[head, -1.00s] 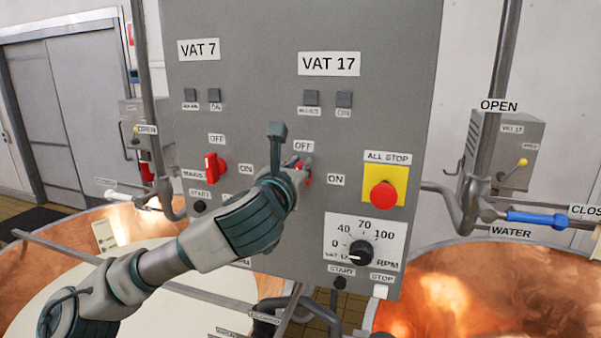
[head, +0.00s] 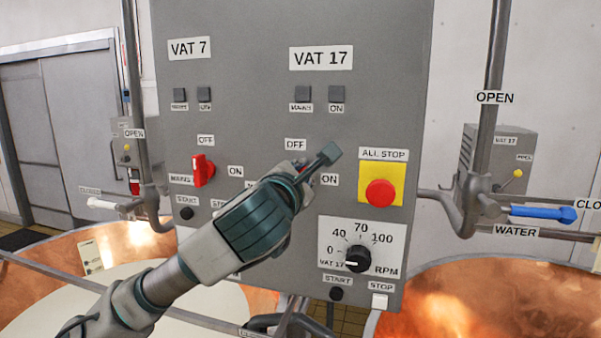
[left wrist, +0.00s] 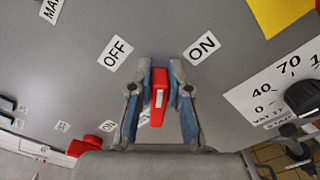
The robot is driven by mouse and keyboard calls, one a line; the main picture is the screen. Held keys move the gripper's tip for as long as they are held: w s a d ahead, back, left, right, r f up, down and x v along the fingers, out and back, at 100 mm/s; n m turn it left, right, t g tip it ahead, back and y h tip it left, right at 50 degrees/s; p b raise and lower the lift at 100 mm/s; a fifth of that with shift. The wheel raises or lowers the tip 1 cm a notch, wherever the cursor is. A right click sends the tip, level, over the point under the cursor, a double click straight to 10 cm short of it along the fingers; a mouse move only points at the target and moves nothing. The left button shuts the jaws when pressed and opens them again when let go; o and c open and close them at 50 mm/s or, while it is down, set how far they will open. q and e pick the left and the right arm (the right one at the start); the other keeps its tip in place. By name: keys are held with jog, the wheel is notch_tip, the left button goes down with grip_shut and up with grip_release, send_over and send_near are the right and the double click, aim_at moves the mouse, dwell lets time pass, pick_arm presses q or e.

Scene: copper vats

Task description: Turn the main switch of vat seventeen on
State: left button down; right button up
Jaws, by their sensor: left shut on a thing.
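The grey control panel (head: 265,135) carries the label VAT 17 (head: 321,57). Below it are an OFF label (head: 295,145) and an ON label (head: 329,180). My left gripper (head: 303,168) is at the red main switch of vat 17, which it mostly hides in the head view. In the left wrist view the red switch (left wrist: 159,97) sits between the two fingers of my left gripper (left wrist: 160,95), which is shut on it. There the handle points between the OFF label (left wrist: 115,53) and the ON label (left wrist: 202,47). My right gripper is not in view.
The red vat 7 switch (head: 203,170) is left of my gripper. The red all stop button (head: 380,192) on its yellow plate and the RPM knob (head: 358,258) are to the right. Copper vats (head: 470,300) stand below, and a blue-handled water valve (head: 540,213) is at right.

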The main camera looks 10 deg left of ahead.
pick_arm(q)
jog(key=m, duration=0.2)
jog(key=f+m, duration=0.1)
jog(key=m, duration=0.2)
jog(key=f+m, duration=0.1)
jog(key=m, duration=0.2)
jog(key=shift+d+f, duration=0.2)
jog(key=shift+d, duration=0.2)
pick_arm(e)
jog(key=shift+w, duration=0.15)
pick_arm(q)
jog(key=shift+f, duration=0.15)
jog(key=c, duration=1.1)
grip_release()
jog(key=shift+a+r, duration=0.15)
jog(key=shift+r, duration=0.05)
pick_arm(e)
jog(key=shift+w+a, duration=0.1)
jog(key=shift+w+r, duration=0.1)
